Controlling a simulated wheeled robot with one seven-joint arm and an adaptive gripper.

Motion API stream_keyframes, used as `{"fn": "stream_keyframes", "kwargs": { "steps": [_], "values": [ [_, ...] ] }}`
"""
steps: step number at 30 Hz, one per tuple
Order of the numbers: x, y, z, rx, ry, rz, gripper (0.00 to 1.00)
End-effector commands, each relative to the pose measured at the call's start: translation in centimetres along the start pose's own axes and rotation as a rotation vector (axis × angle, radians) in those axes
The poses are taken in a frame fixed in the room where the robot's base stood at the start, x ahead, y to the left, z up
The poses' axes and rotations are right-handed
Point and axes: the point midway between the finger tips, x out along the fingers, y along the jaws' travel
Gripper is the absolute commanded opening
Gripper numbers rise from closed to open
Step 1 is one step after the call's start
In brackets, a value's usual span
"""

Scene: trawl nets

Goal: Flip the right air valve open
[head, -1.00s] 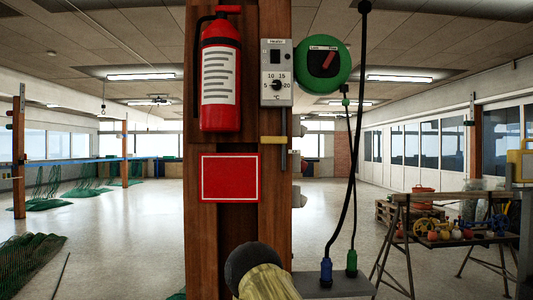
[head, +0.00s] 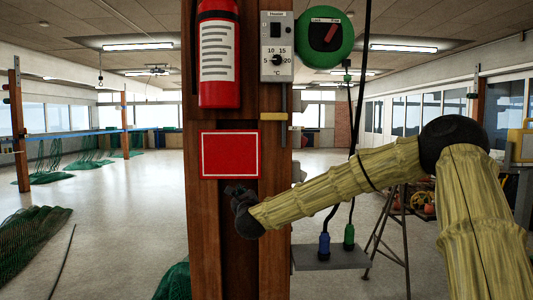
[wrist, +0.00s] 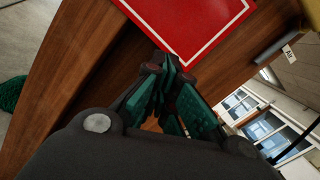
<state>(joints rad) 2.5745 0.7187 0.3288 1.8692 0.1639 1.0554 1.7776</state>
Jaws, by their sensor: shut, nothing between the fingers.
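A yellow handle (head: 273,117) sits crosswise at a thin grey pipe (head: 283,101) on the right part of the wooden post, below the thermostat box; it looks like an air valve lever. In the wrist view a grey pipe end (wrist: 272,46) shows beside a white tag reading "Air" (wrist: 289,53). Only one such handle shows, so I cannot tell left from right valve. My gripper (head: 233,191) is shut and empty in front of the post, just below the red sign and apart from the handle, lower and to its left. Its closed fingers (wrist: 170,66) show by the sign's corner.
The post carries a fire extinguisher (head: 219,55), a red sign (head: 230,154), a thermostat box (head: 277,46) and a green round reel (head: 326,39). Black cables hang at its right to blue (head: 324,245) and green (head: 349,236) plugs on a grey shelf (head: 331,259).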

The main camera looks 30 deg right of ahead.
Motion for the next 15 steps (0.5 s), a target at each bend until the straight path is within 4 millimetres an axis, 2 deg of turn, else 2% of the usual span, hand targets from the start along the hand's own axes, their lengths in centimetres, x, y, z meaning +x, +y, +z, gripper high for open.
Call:
{"fn": "stream_keyframes", "kwargs": {
  "steps": [1, 3, 6, 10, 15],
  "values": [
    [0.8, -3.5, 2.4, 0.099, -0.022, -0.051, 0.00],
    [1.4, -7.2, 4.7, 0.218, -0.050, -0.106, 0.00],
    [1.8, -11.1, 6.9, 0.343, -0.082, -0.159, 0.00],
    [1.9, -13.8, 8.3, 0.429, -0.106, -0.194, 0.00],
    [1.9, -14.3, 8.6, 0.450, -0.111, -0.202, 0.00]
  ]
}}
